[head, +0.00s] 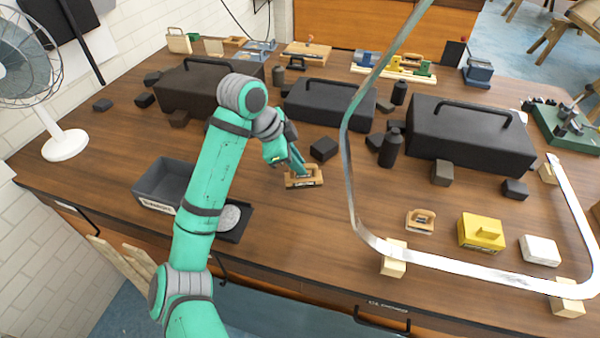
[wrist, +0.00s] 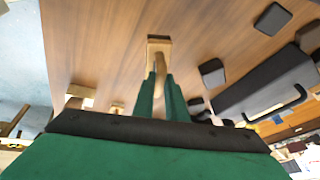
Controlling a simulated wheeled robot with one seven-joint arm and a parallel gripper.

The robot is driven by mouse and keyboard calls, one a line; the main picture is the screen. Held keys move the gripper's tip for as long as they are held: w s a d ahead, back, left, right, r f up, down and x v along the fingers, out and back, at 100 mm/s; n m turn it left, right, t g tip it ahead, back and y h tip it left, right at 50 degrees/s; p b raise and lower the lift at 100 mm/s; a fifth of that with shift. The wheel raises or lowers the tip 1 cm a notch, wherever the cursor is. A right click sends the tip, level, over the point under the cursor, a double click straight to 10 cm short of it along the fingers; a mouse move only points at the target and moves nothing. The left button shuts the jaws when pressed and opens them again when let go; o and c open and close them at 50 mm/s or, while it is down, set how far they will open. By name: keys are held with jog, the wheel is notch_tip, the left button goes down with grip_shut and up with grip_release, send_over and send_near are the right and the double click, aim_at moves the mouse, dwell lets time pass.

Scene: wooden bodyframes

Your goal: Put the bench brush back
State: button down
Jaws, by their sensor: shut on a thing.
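My gripper (head: 297,168) is shut on a small light-wood tool with a raised handle, which I take to be the bench brush (head: 303,180). It is near the middle of the bench (head: 290,240); I cannot tell whether it touches the wood. In the wrist view, the fingers (wrist: 159,78) close around the handle, and the wooden end of the brush (wrist: 158,41) sticks out beyond them. Its underside and any bristles are hidden. A similar small wooden tool with a handle (head: 420,221) stands on the bench at the right, apart from my gripper.
A grey open bin (head: 157,204) with a label and a black tray (head: 240,231) with a silver disc stand at the left front. A metal band (head: 345,170) loops up across the right. Black toolboxes (head: 470,138) and a dark bottle (head: 390,150) stand behind. Bare wood lies front centre.

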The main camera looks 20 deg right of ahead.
jog(key=shift+w+d+f, duration=0.3)
jog(key=shift+w+f, duration=0.25)
jog(key=shift+f, duration=0.7)
jog(key=shift+w+d+f, duration=0.25)
jog(key=shift+w+f, duration=0.35)
jog(key=shift+f, duration=0.65)
jog(key=shift+w+d+f, duration=0.3)
jog(key=shift+w+f, duration=0.25)
jog(key=shift+f, duration=0.7)
jog(key=shift+f, duration=0.15)
jog(key=c, duration=1.8)
grip_release()
jog(key=shift+o, duration=0.2)
jog(key=w+v, duration=0.1)
jog(key=v, duration=1.1)
jog(key=shift+s, duration=0.45)
